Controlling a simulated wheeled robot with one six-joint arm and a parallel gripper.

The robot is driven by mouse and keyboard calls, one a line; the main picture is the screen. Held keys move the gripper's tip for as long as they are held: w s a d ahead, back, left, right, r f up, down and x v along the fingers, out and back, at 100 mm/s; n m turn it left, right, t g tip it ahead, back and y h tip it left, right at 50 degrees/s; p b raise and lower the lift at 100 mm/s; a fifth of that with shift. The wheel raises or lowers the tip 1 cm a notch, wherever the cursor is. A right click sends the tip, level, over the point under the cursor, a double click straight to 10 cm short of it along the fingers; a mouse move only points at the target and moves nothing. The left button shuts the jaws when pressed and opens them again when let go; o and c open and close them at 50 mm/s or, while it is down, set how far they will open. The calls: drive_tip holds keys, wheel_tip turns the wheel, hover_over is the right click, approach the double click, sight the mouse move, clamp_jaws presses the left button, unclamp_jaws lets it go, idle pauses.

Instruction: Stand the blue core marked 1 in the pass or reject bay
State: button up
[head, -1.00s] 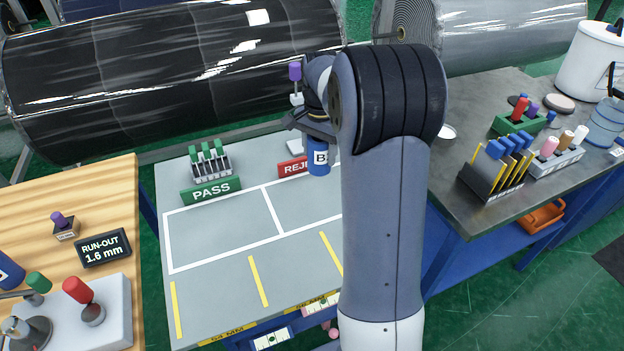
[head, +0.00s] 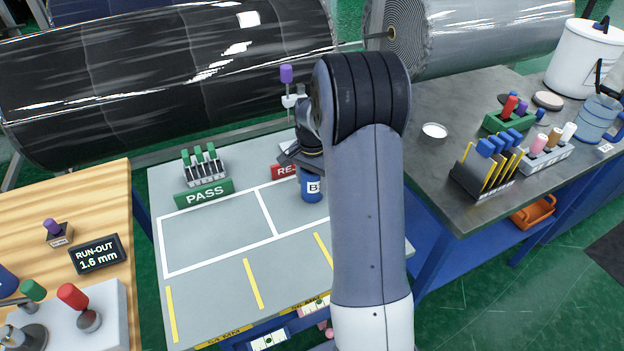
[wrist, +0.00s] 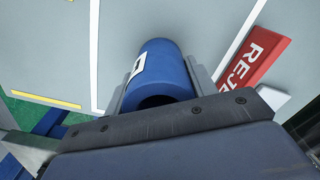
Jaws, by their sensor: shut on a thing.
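My gripper (head: 303,158) is shut on a blue core (head: 312,188) with a white label, of which a "B" shows in the head view. In the wrist view the blue core (wrist: 160,70) sits between the two fingers, its open end towards me. It looks upright at the back of the right bay, in front of the red REJECT sign (head: 284,171), which my arm partly hides. I cannot tell if it touches the board. The left bay (head: 212,235), by the green PASS sign (head: 204,192), is empty.
A run-out display (head: 97,254) reads 1.6 mm on the wooden table. A dark bench (head: 455,125) at right carries racks and a white bucket (head: 583,60). A large black roll (head: 160,80) lies behind.

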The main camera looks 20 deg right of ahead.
drive_tip(key=o, duration=1.2)
drive_tip(key=shift+c, duration=0.2)
wheel_tip(320, 180, up, 12)
wheel_tip(320, 180, down, 12)
drive_tip(key=shift+f, duration=0.25)
drive_tip(key=shift+r, duration=2.1)
